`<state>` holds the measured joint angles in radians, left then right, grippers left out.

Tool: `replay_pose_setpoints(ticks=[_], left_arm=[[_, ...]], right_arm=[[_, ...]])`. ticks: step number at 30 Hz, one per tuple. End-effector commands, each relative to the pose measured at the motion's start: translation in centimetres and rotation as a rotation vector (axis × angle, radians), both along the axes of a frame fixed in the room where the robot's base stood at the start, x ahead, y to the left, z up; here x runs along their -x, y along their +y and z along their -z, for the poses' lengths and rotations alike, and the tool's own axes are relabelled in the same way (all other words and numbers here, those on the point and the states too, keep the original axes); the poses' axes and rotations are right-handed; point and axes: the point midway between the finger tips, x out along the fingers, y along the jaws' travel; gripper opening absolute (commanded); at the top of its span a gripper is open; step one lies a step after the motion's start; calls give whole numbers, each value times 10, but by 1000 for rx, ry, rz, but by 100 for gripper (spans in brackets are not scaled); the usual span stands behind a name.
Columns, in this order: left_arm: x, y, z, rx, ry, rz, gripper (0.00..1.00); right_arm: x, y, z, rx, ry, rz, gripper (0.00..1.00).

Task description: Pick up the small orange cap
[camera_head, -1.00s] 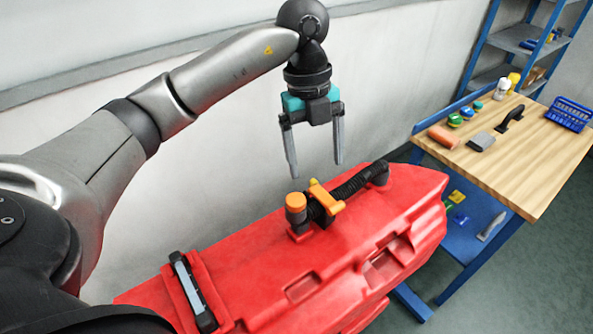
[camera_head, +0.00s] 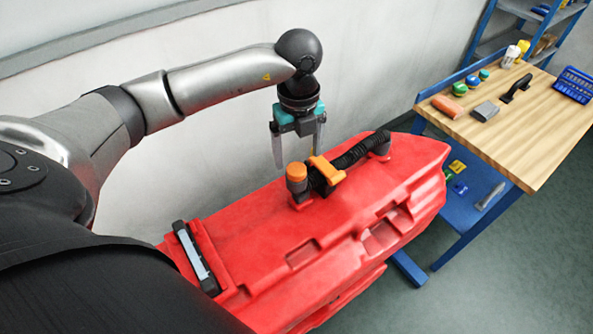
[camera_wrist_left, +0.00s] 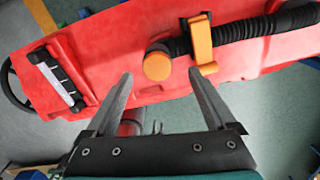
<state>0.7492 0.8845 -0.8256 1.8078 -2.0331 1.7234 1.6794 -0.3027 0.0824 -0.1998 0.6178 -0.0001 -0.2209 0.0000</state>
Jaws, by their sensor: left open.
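The small orange cap (camera_head: 296,171) sits on a dark fitting on top of the red tank (camera_head: 250,230), beside an orange clamp (camera_head: 327,171) on the black hose. In the left wrist view the round cap (camera_wrist_left: 157,66) lies ahead of the fingertips, left of the orange clamp (camera_wrist_left: 201,44). My left gripper (camera_head: 298,158) is open and empty, just behind and above the cap and apart from it. In the left wrist view its two fingers (camera_wrist_left: 160,74) are spread wide with nothing between them. My right gripper is not in view.
A black ribbed hose (camera_head: 355,154) runs right from the cap. A black and silver latch (camera_head: 195,256) lies at the tank's left. A wooden workbench (camera_head: 545,125) at the right holds several tools. A white wall (camera_head: 200,60) stands close behind the left arm.

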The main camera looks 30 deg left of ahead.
Motion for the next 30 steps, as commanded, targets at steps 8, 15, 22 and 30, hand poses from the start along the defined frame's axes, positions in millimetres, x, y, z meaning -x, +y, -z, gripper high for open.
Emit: replay_pose_setpoints(ticks=[8, 15, 22, 30], left_arm=[[5, 2, 36, -1, 3, 0, 89], [4, 2, 39, -1, 1, 0, 89], [4, 2, 38, -1, 1, 0, 66], [4, 2, 38, -1, 1, 0, 36]], right_arm=[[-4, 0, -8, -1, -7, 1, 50], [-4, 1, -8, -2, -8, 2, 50], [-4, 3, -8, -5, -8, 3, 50], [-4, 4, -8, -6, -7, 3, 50]])
